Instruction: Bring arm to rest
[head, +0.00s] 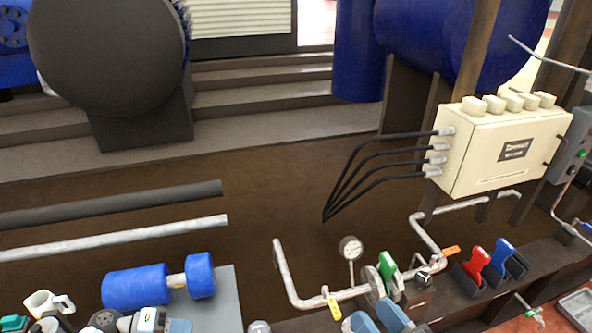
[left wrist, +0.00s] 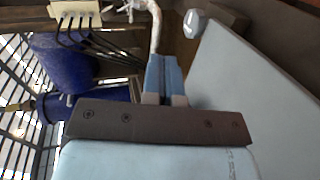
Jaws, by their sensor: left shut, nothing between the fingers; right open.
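My left gripper (head: 180,326) is low in the head view, left of centre, partly cut off by the bottom edge, beside a grey plate (head: 226,300). In the left wrist view its two light-blue fingers (left wrist: 162,78) are pressed side by side, shut with nothing between them. My right gripper (head: 377,320) is at the bottom edge of the head view, right of centre. Its two blue fingers stand apart and hold nothing visible. It appears just in front of the pipework with a green-handled valve (head: 387,264). Most of both arms is outside the head view.
A blue motor-like cylinder (head: 137,288) lies beside the left gripper. A white mug (head: 50,303) is at far left. A pressure gauge (head: 350,248), red clip (head: 477,264) and blue clip (head: 502,256) stand to the right. A cream control box (head: 505,155) with black cables is behind.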

